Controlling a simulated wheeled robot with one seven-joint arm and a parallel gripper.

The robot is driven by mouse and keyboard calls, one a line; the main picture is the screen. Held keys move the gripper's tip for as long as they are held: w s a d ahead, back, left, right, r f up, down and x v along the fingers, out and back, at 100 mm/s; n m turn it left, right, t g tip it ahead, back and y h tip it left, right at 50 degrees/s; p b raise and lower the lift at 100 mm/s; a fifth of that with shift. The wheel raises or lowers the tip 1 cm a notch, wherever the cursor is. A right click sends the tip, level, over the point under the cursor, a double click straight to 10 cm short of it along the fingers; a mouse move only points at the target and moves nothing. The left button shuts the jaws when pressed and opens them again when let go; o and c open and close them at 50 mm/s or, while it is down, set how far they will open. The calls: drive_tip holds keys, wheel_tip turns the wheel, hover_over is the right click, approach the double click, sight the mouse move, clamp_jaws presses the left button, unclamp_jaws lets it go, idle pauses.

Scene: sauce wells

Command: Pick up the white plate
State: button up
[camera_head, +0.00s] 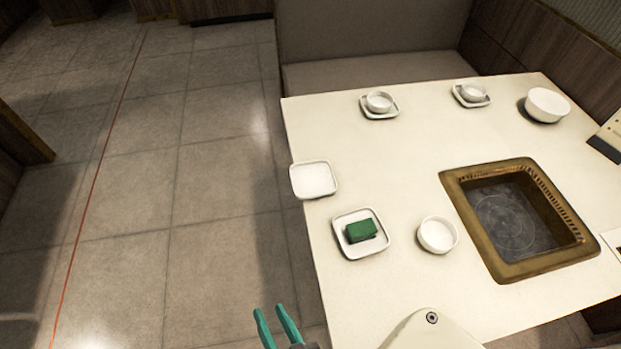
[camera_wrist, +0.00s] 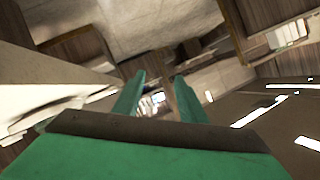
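An empty square white plate (camera_head: 314,180) lies at the left edge of the table and looks to overhang it slightly. A second square white plate (camera_head: 349,246) lies nearer to me with a green block (camera_head: 361,231) on it. My gripper (camera_head: 273,309) is at the bottom of the head view, off the table's left side and nearer to me than both plates. Its two teal fingers are apart with nothing between them. In the wrist view the fingers (camera_wrist: 158,95) are also apart, and no plate can be made out there.
On the white table (camera_head: 350,300) are a white bowl (camera_head: 437,235), a larger bowl (camera_head: 546,105) and two small bowls on saucers (camera_head: 379,103) (camera_head: 472,94). A brown-framed sunken grill (camera_head: 515,215) is at right. A bench (camera_head: 375,75) stands behind. Floor at left is clear.

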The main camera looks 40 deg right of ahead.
drive_tip(key=w+d+f+m+g+h, duration=0.1)
drive_tip(key=w+d+f+m+h, duration=0.1)
drive_tip(key=w+d+m, duration=0.75)
drive_tip(key=m+g, duration=0.1)
drive_tip(key=m, duration=0.9)
approach(300, 198)
drive_tip(key=shift+s+a, duration=0.4)
drive_tip(key=shift+d+r, duration=0.1)
drive_tip(key=shift+d, duration=0.2)
drive_tip(key=shift+w+d, duration=0.2)
drive_tip(key=shift+d, duration=0.05)
drive_tip(key=x, duration=0.5)
drive_tip(key=shift+s, duration=0.15)
drive_tip(key=shift+a+x, duration=0.15)
drive_tip(key=shift+x, duration=1.25)
drive_tip(key=shift+a+x, duration=0.15)
drive_tip(key=shift+x, duration=1.2)
